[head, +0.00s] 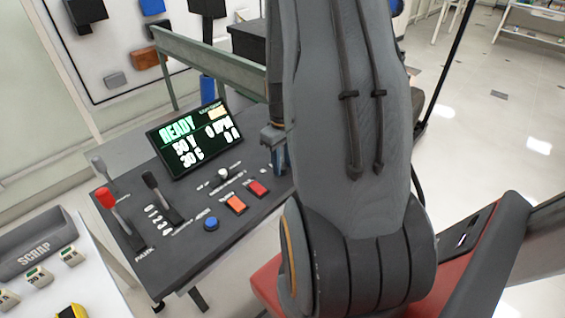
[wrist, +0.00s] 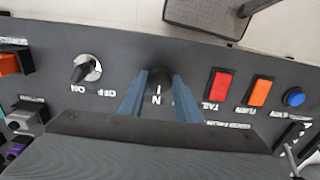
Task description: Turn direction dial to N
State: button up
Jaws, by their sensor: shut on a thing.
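The direction dial (wrist: 158,76) is a dark round knob on the dark control panel (wrist: 115,45). In the wrist view it sits between the two blue fingertips of my gripper (wrist: 158,94), which is shut on it. A short white mark and a white letter N show in line between the fingers. In the head view my gripper (head: 279,158) is over the far right part of the panel. My arm hides much of that area, and the dial cannot be made out there.
An off/on knob (wrist: 86,70) lies left of the dial in the wrist view. Red (wrist: 219,85), orange (wrist: 258,91) and blue (wrist: 294,97) buttons lie right.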

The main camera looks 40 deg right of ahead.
aim_at(282, 166)
jog(key=shift+w+r, duration=0.1)
jog(key=o, duration=1.1)
jog(key=shift+c, duration=0.2)
jog(key=shift+r+b, duration=0.7)
jog(key=shift+r, duration=3.15)
jog(key=s+a+r, duration=0.2)
jog(key=a, duration=1)
jog(key=s+a+r+m+t, duration=0.1)
jog(key=a+r, duration=0.1)
jog(key=a, duration=1)
jog(key=shift+s+a+r, duration=0.3)
jog(key=shift+s+a, duration=0.1)
